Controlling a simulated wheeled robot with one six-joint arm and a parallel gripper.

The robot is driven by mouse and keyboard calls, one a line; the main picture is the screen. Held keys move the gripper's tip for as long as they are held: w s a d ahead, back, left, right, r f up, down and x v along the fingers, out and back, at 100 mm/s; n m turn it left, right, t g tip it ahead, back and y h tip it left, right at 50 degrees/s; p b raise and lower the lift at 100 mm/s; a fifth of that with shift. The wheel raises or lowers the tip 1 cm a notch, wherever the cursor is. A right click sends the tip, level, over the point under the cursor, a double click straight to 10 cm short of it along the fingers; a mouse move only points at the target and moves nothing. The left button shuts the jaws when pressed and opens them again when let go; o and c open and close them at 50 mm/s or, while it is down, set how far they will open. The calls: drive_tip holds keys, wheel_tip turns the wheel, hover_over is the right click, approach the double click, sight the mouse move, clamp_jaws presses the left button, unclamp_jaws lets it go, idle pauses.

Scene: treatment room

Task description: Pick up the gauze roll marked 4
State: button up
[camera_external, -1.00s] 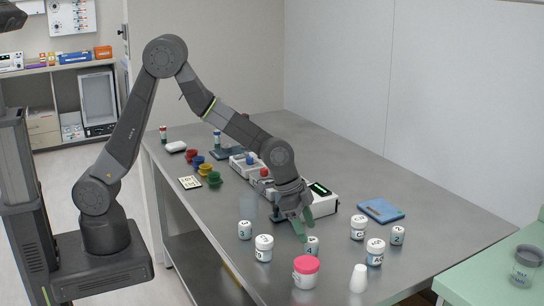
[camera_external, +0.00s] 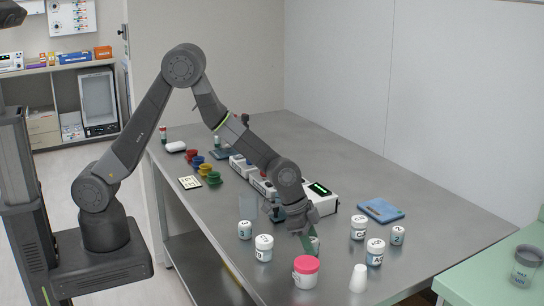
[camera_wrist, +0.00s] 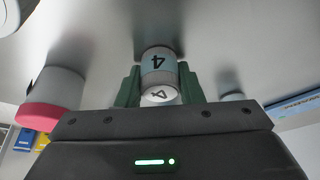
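The gauze roll marked 4 (camera_wrist: 158,62) is a small white cylinder with a pale blue label, upright on the steel table. In the wrist view it stands between the two green fingers of my gripper (camera_wrist: 160,85). The fingers look spread, one on each side, close to its sides; I cannot make out firm contact. In the external view my gripper (camera_external: 311,243) reaches down at the roll (camera_external: 316,242), and the fingers hide most of it.
A pink-lidded jar (camera_external: 306,271) stands just in front of my gripper. Nearby are a white cup (camera_external: 358,278), roll 3 (camera_external: 245,230), roll 2 (camera_external: 397,235) and several white-lidded jars (camera_external: 264,247). A device with a green display (camera_external: 319,190) is behind. A blue pad (camera_external: 380,210) lies right.

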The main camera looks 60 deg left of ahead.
drive_tip(key=shift+c, duration=1.3)
drive_tip(key=shift+r, duration=0.1)
